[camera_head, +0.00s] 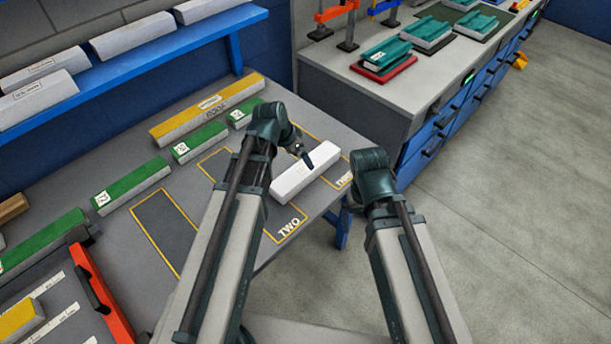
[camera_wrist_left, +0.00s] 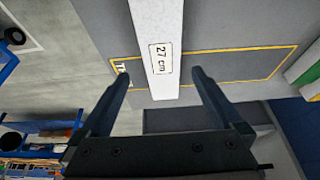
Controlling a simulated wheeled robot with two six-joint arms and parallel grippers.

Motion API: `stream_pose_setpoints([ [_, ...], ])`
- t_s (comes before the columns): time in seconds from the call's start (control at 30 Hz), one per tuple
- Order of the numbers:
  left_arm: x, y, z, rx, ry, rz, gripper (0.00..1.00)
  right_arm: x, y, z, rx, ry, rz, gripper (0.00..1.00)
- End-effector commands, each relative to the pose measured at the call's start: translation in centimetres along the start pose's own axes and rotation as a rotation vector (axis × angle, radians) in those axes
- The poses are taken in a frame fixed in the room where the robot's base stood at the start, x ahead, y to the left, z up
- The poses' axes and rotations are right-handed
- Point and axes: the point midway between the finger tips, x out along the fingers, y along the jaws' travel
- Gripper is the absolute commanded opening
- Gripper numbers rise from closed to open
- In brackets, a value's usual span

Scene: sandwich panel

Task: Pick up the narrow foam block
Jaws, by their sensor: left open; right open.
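A white foam block (camera_head: 305,172) lies on the grey table near its right edge, across the yellow outlines marked TWO and a partly hidden label. In the left wrist view the white block (camera_wrist_left: 157,25) bears a "27 cm" label. My left gripper (camera_wrist_left: 160,80) is open, one finger on each side of the block's near end, with gaps on both sides. I cannot tell whether the fingertips are down beside the block or above it. In the head view my left gripper (camera_head: 304,156) is mostly hidden behind its arm. My right gripper is not visible, only its arm.
Green-topped blocks (camera_head: 135,185) and a long yellow-topped block (camera_head: 208,108) line the table's back. An empty outlined slot (camera_head: 166,232) lies left of my left arm. A blue shelf (camera_head: 150,60) holds white blocks. A workbench (camera_head: 392,92) stands at right.

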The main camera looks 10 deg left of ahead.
Motion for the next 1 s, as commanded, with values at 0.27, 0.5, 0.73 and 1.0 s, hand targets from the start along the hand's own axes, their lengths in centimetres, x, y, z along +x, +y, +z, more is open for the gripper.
stream_pose_setpoints([
  [0.27, 4.7, -0.1, 0.1, 0.0, 0.0, 0.0, 1.0, 4.3, -0.4, -0.3, 0.0, 0.0, 0.0, 1.0],
  [0.5, 4.9, 0.0, 0.0, 0.0, 0.0, -0.001, 1.0, 4.5, -0.4, -0.3, 0.0, 0.0, 0.0, 1.0],
  [0.73, 6.5, -0.2, 0.2, 0.0, 0.0, 0.0, 1.0, 6.0, -0.6, -0.3, 0.0, 0.0, 0.0, 1.0],
  [1.0, 9.8, -0.4, 0.3, 0.001, 0.0, -0.001, 1.0, 9.2, -0.9, -0.5, 0.0, 0.0, 0.0, 1.0],
])
